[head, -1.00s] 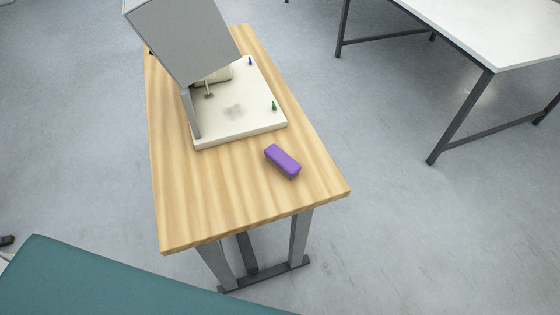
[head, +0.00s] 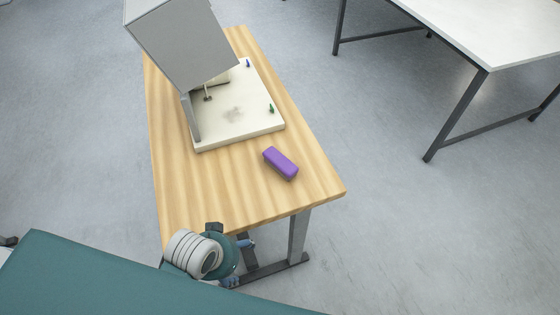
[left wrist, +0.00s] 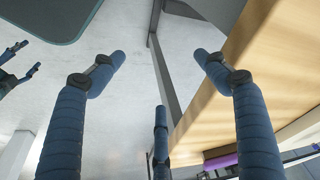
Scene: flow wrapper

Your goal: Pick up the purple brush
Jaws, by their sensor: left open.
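The purple brush (head: 281,163) lies on the wooden table (head: 185,190), in front of the white machine base, near the table's right edge. A strip of purple, which looks like the brush (left wrist: 222,161), shows at the bottom of the left wrist view, partly hidden behind a finger. My left gripper (head: 241,262) is at the table's front edge, apart from the brush and to its lower left in the head view. Its blue fingers (left wrist: 160,75) are spread wide with nothing between them. Other dark blue fingertips (left wrist: 22,60), probably my right gripper, are cut off at the left.
The white machine base (head: 245,125) carries a tilted grey panel (head: 185,40) and small blue (head: 248,63) and green (head: 271,108) pegs. The tabletop left of the brush is bare. A white table (head: 500,30) stands at the upper right, across open floor.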

